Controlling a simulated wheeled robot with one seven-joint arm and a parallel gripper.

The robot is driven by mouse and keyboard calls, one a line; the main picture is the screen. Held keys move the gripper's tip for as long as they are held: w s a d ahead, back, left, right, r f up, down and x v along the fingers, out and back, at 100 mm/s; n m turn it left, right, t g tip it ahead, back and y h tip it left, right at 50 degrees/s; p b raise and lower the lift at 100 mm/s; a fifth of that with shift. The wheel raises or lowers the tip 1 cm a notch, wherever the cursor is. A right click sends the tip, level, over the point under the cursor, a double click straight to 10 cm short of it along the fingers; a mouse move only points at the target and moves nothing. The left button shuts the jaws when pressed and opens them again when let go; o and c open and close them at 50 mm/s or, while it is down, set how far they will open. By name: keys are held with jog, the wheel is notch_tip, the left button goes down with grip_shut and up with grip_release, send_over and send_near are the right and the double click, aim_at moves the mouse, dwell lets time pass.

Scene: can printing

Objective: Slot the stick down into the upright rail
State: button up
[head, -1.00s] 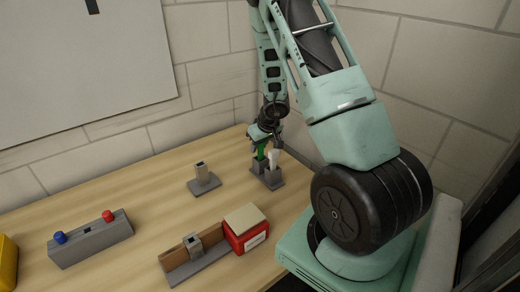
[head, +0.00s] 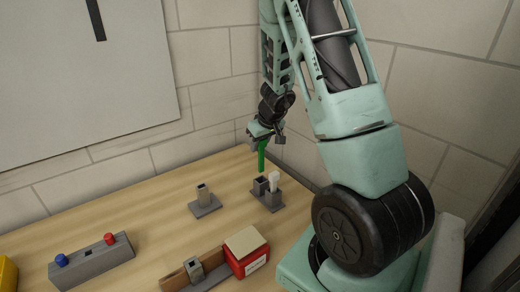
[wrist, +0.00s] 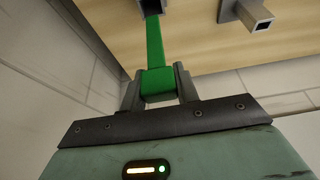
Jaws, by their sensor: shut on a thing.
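My gripper (head: 264,137) is shut on a green stick (head: 261,158), which hangs down nearly vertical. The stick also shows between the fingers in the wrist view (wrist: 156,52). Its lower tip is at or just above the empty socket of a grey two-socket holder (head: 269,200); I cannot tell whether it is clear of it. A grey upright rail (head: 203,194), a hollow square post on a flat base, stands on the table left of the holder. It appears at the top right of the wrist view (wrist: 256,16).
A white stick (head: 274,180) stands in the holder's other socket. A red box (head: 247,255), a grey-brown fixture (head: 190,275) and a grey block with blue and red buttons (head: 90,262) are nearer. The wooden table (head: 140,205) is clear between holder and rail.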

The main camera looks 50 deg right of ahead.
jog(key=shift+r+p, duration=2.65)
jog(key=shift+r, duration=1.25)
